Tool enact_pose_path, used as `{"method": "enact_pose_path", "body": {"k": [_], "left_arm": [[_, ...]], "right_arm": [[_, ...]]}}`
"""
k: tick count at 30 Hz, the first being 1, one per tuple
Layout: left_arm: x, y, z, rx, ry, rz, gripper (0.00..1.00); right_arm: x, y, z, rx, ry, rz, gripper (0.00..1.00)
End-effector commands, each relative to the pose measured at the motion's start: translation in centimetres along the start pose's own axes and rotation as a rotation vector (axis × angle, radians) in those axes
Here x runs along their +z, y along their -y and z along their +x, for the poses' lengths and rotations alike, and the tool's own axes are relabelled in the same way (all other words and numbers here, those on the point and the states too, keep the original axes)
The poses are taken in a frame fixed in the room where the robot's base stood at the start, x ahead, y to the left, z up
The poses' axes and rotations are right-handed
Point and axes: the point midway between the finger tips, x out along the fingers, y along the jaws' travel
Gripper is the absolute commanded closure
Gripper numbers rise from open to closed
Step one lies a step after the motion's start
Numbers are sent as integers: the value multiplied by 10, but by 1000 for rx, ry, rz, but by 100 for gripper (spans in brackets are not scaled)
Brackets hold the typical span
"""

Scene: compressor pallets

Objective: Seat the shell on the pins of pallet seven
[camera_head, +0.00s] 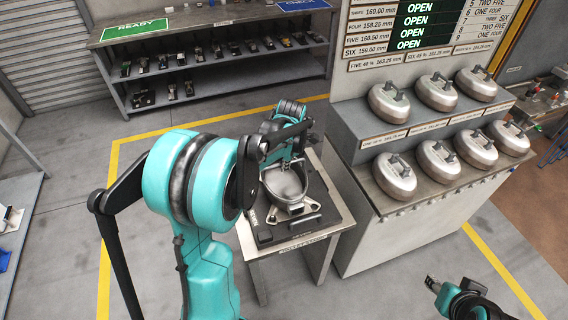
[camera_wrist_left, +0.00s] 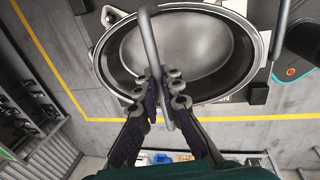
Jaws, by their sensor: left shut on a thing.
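The shell (camera_head: 285,183) is a grey metal oval with a raised rim. In the head view it is over the dark pallet (camera_head: 262,237) on a small table. In the left wrist view the shell (camera_wrist_left: 190,45) fills the upper middle, with a bar handle arching across it. My left gripper (camera_wrist_left: 163,88) is shut on this handle. In the head view my arm partly covers the hold. Pale brackets show at the shell's near side; I cannot tell whether its underside touches the pins. My right gripper (camera_head: 432,284) is at the lower right, away from the table; its opening is unclear.
A stepped rack (camera_head: 361,208) with several similar shells stands close to the table's right side. A dark shelf unit (camera_head: 219,75) with small parts is at the back. Yellow lines mark the floor, which is clear left of the table.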

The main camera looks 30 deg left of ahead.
Motion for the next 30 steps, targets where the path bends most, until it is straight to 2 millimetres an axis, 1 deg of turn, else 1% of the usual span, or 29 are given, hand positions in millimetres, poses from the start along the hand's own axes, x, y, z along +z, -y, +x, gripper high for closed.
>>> {"method": "enact_pose_path", "body": {"k": [1,3,4,13,17,20,27,30], "left_arm": [[0,0,1,1,0,0,100],[0,0,0,1,0,0,78],[0,0,0,1,0,0,70],[0,0,1,0,0,0,69],[0,0,-8,0,0,0,69],[0,0,-26,0,0,1,69],[0,1,-79,0,0,1,69],[0,1,-97,0,0,1,69]], "right_arm": [[1,0,1,0,0,0,60],[0,0,0,0,0,0,60],[0,0,0,0,0,0,60],[0,0,0,0,0,0,60],[0,0,0,0,0,0,60],[0,0,0,0,0,0,60],[0,0,0,0,0,0,60],[0,0,0,0,0,0,60]]}}
